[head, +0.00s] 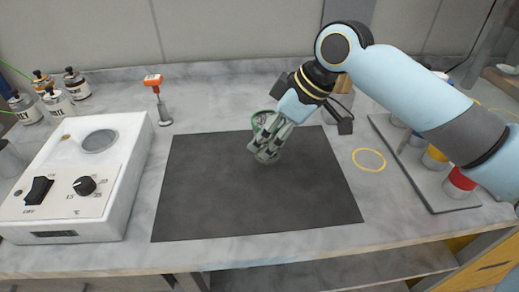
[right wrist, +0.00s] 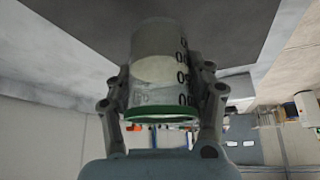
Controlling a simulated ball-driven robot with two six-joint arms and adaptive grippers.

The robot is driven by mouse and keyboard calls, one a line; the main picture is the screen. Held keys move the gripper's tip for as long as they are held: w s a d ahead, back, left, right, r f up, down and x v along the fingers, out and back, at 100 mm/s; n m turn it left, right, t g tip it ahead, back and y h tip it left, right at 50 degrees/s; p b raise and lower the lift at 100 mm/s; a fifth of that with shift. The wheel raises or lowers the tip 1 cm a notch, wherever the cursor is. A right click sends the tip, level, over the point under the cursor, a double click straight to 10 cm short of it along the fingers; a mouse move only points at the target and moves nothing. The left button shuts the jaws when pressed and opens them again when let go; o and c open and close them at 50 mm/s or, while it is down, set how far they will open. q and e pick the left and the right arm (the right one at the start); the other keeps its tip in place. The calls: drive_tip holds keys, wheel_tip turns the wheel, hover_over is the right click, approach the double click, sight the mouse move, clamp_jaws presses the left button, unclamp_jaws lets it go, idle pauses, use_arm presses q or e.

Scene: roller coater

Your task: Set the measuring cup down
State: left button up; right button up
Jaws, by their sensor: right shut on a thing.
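The measuring cup (right wrist: 158,68) is clear with dark markings and a green rim. In the right wrist view it sits between the two fingers of my right gripper (right wrist: 160,100), which is shut on it. In the head view the cup's green rim (head: 257,120) shows behind the fingers of my right gripper (head: 266,145), over the upper part of the dark mat (head: 250,205). The fingers hide most of the cup there. I cannot tell whether its base touches the mat. My left gripper is not in view.
A white heater box (head: 100,190) with a round well, switch and knob stands left. A yellow ring (head: 369,160) marks the counter right of the mat. A grey tray (head: 435,192) with coloured containers lies further right.

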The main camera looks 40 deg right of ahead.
drive_tip(key=shift+f, duration=0.55)
drive_tip(key=shift+w+f, duration=0.1)
drive_tip(key=shift+f, duration=0.25)
wheel_tip(320, 180, down, 3)
drive_tip(key=shift+f, duration=0.35)
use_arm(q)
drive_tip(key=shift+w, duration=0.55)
use_arm(e)
drive_tip(key=o, duration=1.4)
use_arm(q)
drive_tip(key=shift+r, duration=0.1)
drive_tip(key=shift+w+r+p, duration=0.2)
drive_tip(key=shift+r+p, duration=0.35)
drive_tip(key=shift+p, duration=0.05)
use_arm(e)
drive_tip(key=v, duration=1.2)
drive_tip(key=shift+r, duration=0.2)
